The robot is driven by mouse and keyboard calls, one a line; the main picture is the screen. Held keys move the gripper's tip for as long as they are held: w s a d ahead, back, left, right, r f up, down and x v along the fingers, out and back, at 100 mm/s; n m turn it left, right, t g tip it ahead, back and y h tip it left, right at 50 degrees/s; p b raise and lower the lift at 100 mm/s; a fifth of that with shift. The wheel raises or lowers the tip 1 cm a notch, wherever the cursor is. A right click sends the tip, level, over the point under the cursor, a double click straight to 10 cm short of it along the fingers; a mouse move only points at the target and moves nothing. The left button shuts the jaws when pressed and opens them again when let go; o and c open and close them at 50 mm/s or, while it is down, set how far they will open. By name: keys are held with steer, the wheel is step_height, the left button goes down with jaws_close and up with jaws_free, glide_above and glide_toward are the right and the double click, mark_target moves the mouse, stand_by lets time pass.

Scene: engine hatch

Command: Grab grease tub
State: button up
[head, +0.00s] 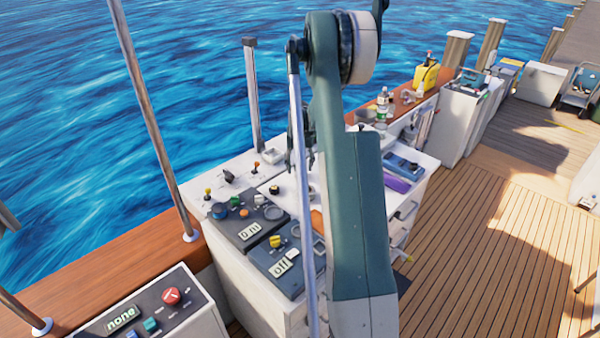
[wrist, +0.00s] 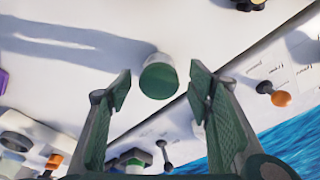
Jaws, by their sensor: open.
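A small round tub with a green lid and a white side (wrist: 159,76) stands on the white top in the wrist view. I take it for the grease tub. My gripper (wrist: 161,84) is open, with one finger on each side of the tub's near end. Clear gaps show between the tub and both fingers, so nothing is held. In the head view my gripper (head: 300,140) hangs over the white counter, partly hidden behind my arm. I cannot make out the tub in the head view; my arm covers part of the counter.
Control panels with knobs (head: 245,222) stand at the counter's near end. An orange-tipped lever (wrist: 280,98) is right of the tub; a dark knob (wrist: 162,145) is below it. Water borders the left.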

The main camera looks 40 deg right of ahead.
mark_target(300, 166)
steer(key=shift+w+d+f, duration=0.1)
steer(key=shift+f, duration=0.7)
steer(key=shift+w+d+f, duration=0.1)
steer(key=shift+f, duration=0.7)
steer(key=c, duration=1.1)
steer(key=shift+r, duration=0.2)
steer(key=shift+r, duration=4.8)
